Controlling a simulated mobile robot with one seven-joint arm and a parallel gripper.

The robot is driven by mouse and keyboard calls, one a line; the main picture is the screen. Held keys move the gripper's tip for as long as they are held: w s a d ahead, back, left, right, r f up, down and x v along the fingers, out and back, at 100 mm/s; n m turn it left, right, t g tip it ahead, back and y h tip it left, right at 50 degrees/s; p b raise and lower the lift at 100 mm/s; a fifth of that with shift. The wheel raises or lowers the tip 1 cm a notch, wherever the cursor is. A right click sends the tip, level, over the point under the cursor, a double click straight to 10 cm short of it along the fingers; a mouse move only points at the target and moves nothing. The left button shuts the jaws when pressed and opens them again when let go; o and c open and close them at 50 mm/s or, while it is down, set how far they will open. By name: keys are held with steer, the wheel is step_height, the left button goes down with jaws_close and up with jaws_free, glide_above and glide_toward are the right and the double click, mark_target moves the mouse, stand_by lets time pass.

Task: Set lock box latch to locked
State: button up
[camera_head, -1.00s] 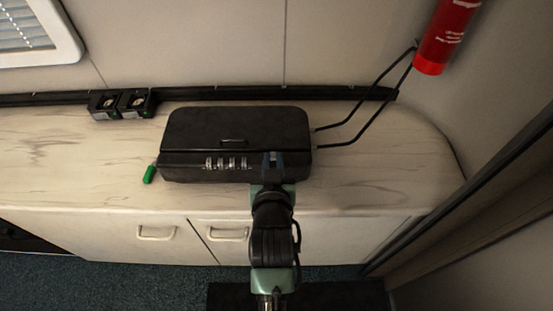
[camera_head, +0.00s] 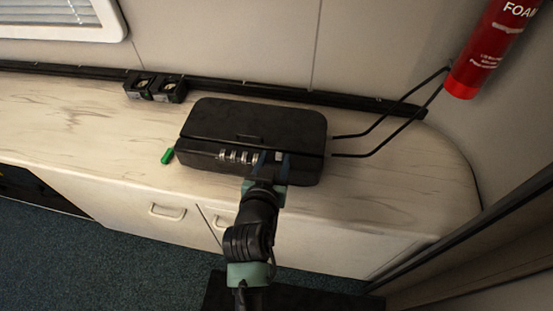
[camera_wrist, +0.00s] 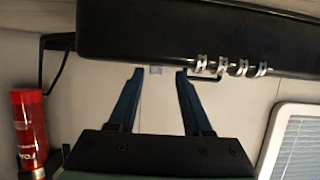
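The black lock box (camera_head: 250,122) sits on the worktop, with a row of silver dials (camera_head: 238,156) on its front; its dark front also spans the top of the wrist view (camera_wrist: 200,28). A small silvery piece, seemingly the latch (camera_wrist: 155,71), shows at the box's edge between my fingertips in the wrist view. Whether it is set to locked cannot be told. My gripper (camera_wrist: 159,74) is open, its two blue fingers on either side of this piece with gaps visible. In the head view my gripper (camera_head: 270,160) is at the box's front, right of the dials.
The worktop's left side (camera_head: 70,115) is mostly clear.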

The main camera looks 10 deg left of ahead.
steer(key=v, duration=1.3)
steer(key=shift+p, duration=0.45)
steer(key=w+d+r+t, duration=0.2)
steer(key=w+r+t, duration=0.2)
steer(key=r, duration=1.1)
steer(key=w+d+r+t, duration=0.2)
steer(key=w+r+t, duration=0.15)
steer(key=r, duration=1.05)
steer(key=s+d+r+t+p, duration=0.1)
steer(key=r+p, duration=0.3)
steer(key=r, duration=0.8)
steer(key=s+d+r+t+p, duration=0.1)
steer(key=s+r+t+p, duration=0.2)
steer(key=r, duration=0.9)
steer(key=s+d+r+t+p, duration=0.2)
steer(key=r+p, duration=0.4)
steer(key=r, duration=0.6)
steer(key=shift+s+r, duration=0.3)
steer(key=shift+s, duration=0.6)
